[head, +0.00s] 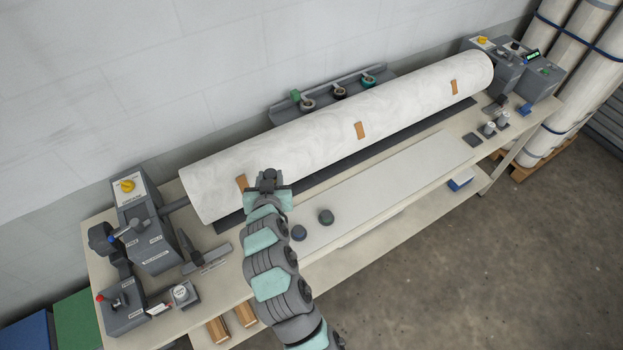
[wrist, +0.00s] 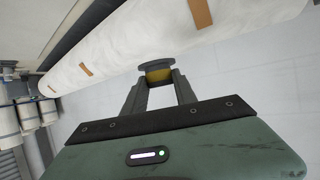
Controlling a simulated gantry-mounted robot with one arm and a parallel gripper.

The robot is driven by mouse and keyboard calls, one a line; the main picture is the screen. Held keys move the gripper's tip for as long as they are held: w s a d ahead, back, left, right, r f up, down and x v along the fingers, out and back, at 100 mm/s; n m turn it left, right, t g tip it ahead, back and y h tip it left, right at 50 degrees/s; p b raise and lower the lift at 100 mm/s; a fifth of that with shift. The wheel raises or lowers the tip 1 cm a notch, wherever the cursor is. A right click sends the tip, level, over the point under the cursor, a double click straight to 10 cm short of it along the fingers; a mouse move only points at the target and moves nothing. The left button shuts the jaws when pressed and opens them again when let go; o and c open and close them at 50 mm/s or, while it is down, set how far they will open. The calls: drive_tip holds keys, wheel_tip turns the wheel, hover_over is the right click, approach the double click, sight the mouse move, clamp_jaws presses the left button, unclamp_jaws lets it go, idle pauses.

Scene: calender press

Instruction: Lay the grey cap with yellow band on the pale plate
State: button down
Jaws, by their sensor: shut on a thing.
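My gripper (wrist: 158,84) is shut on the grey cap with yellow band (wrist: 156,70); the wrist view shows its wide grey rim and yellow band at the fingertips. In the head view my gripper (head: 268,182) is at the left part of the white roll, and the cap cannot be made out clearly there. The pale plate (head: 400,178) is a long, light strip on the bench in front of the roll, to the right of my gripper.
The large white roll (head: 340,125) with orange tabs runs along the bench behind the plate. Grey control boxes stand at the left (head: 148,225) and far right (head: 510,75). A rack with several round pieces (head: 338,90) is behind the roll. Most of the plate is clear.

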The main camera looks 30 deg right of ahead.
drive_tip(key=w+d+f+m+g+h+b, duration=0.1)
drive_tip(key=d+f+m+g+h+b, duration=0.2)
drive_tip(key=d, duration=0.6)
drive_tip(key=d+f+m+g+h+b, duration=0.1)
drive_tip(key=d+f+m+h+b, duration=0.2)
drive_tip(key=d, duration=0.6)
drive_tip(key=m+g+h+b, duration=0.2)
drive_tip(key=m+g+b, duration=0.2)
drive_tip(key=b, duration=0.3)
hover_over(357, 201)
wheel_tip(357, 201, down, 16)
drive_tip(key=shift+s+r+p, duration=0.1)
drive_tip(key=shift+r+p, duration=0.1)
drive_tip(key=shift+p, duration=0.2)
drive_tip(key=shift+m, duration=0.3)
drive_tip(key=shift+f+b, duration=0.4)
drive_tip(key=shift+f, duration=1.95)
drive_tip(key=shift+f, duration=0.15)
drive_tip(key=c, duration=1)
unclamp_jaws()
drive_tip(key=shift+r, duration=0.25)
